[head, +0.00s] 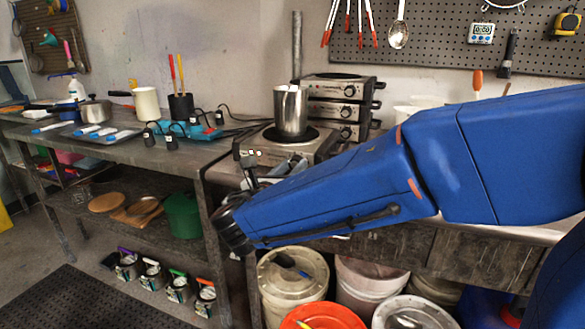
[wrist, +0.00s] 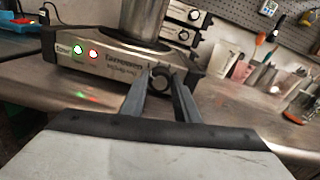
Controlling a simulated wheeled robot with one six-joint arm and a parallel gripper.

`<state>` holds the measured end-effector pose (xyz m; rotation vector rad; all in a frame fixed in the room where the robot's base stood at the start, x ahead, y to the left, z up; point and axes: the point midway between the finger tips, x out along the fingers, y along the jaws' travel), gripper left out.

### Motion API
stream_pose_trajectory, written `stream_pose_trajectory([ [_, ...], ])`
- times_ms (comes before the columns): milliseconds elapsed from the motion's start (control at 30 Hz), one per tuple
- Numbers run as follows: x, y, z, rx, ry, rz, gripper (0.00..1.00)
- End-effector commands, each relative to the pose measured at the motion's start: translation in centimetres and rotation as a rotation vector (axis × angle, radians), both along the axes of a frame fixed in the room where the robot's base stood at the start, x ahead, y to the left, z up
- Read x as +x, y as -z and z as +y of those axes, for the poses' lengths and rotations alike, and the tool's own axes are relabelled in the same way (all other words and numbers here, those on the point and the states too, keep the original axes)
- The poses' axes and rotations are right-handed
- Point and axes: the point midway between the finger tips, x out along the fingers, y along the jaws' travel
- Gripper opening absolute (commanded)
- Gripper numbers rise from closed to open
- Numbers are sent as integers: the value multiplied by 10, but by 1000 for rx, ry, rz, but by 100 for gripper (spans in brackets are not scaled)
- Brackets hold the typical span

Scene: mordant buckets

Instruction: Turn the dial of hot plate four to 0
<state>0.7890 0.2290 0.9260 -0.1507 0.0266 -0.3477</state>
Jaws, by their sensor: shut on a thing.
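A steel hot plate (head: 262,156) stands on the bench with a tall steel pot (head: 291,110) on top. In the wrist view its front panel (wrist: 117,60) shows a lit green and a lit red lamp at the left. I cannot read a plate number. My gripper (wrist: 160,76) is at the right part of this panel, its two fingers on either side of a dark round dial (wrist: 160,83). It is shut on the dial. The dial's mark and setting cannot be read. In the head view the arm and wrist hide most of the gripper and the dial.
More hot plates with front dials stand stacked (head: 345,88) just behind. A dark holder (head: 181,107) with red and yellow handles and a cream jug (head: 147,103) stand to the left. Lidded buckets (head: 292,275) sit below the bench. Cups and tools (wrist: 262,78) stand at the right.

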Motion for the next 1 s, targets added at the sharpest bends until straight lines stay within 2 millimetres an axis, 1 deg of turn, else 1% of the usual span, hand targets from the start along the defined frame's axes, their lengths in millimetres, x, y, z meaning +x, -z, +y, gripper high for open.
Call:
stream_pose_trajectory([
  [300,0,0,0,-226,0,82,6],
  [500,0,1,1,-334,0,122,6],
  [733,0,1,1,-407,-1,149,6],
  [1000,0,1,1,-426,-1,156,6],
])
